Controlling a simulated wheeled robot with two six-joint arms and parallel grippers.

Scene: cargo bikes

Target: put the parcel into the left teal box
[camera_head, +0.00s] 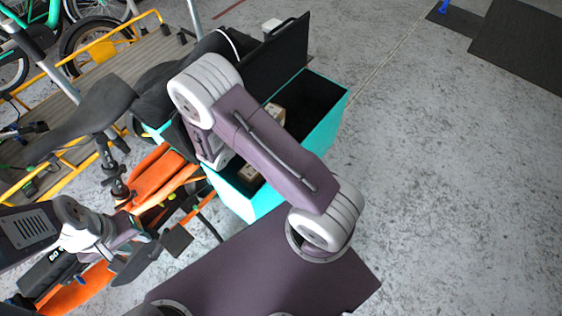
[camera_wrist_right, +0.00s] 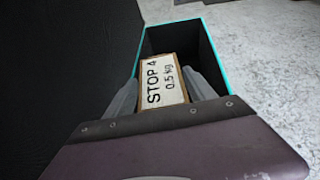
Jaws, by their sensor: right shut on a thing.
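An open teal box (camera_head: 325,130) stands in the middle of the head view, partly hidden by my right arm. Small brown cartons show at it: one by the far side (camera_head: 276,113), one by the near side (camera_head: 250,175). In the right wrist view my right gripper (camera_wrist_right: 163,88) is shut on the parcel (camera_wrist_right: 163,80), labelled "STOP 4 0.5 kg". The parcel shows against the dark inside of a teal-rimmed box (camera_wrist_right: 207,45); its height there is unclear. The right fingers are hidden in the head view. My left gripper (camera_head: 155,252) is open and empty, away from the box.
A black upright panel (camera_head: 285,52) stands behind the teal box. A black saddle (camera_head: 80,120), orange bike parts (camera_head: 160,175) and a wooden deck with yellow rails (camera_head: 120,75) are at left. A bit of teal (camera_head: 152,131) shows beside the black parts.

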